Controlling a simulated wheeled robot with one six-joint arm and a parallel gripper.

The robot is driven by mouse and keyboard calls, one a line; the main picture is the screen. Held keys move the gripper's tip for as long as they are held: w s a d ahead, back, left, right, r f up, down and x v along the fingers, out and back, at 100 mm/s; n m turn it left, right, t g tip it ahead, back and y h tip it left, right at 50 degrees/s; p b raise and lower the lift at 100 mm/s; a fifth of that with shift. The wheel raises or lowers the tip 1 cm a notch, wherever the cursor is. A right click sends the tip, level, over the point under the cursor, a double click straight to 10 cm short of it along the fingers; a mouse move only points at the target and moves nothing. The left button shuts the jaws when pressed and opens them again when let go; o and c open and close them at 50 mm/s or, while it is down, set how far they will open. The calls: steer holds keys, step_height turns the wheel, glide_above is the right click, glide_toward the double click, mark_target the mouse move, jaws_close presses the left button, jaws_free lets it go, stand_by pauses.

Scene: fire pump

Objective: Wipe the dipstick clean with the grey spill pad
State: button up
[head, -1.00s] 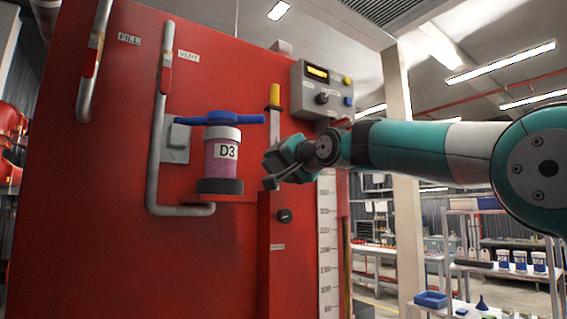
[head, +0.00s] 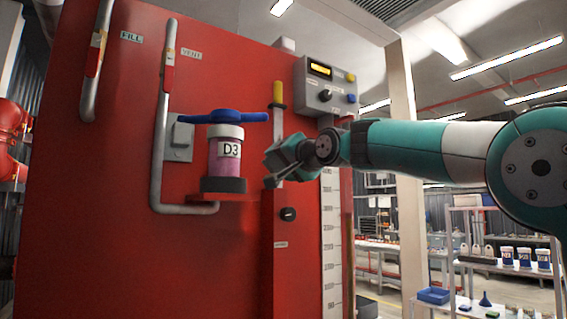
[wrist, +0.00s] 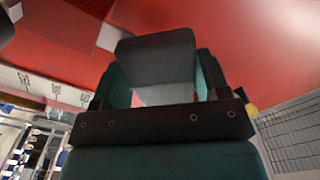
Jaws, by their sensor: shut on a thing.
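The dipstick, with a yellow handle (head: 278,94) and a grey shaft below it, stands upright at the red housing. Its lower part is hidden or crowded by my gripper (head: 270,165), which sits just below and beside it. In the wrist view my gripper (wrist: 160,85) is shut on a flat grey square, the grey spill pad (wrist: 157,48). The pad's far side is hidden. I cannot tell whether the pad touches the dipstick. A small yellow patch (wrist: 252,110) shows at the right in the wrist view; I cannot tell what it is.
A D3 bottle (head: 226,160) with a blue handle stands on a small red shelf left of my gripper. Grey pipes (head: 158,130) run left of it. A control box (head: 326,88) is above right. Shelving with containers (head: 510,255) stands behind at right.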

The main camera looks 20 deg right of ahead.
mark_target(277, 133)
steer(key=shift+r, duration=0.15)
steer(key=shift+r+p, duration=3.3)
steer(key=shift+r, duration=0.4)
steer(key=shift+f, duration=0.1)
steer(key=shift+s+b, duration=0.2)
steer(key=shift+b, duration=0.1)
steer(key=shift+s+d+b, duration=0.25)
steer(key=shift+s+b, duration=0.1)
steer(key=shift+s, duration=0.2)
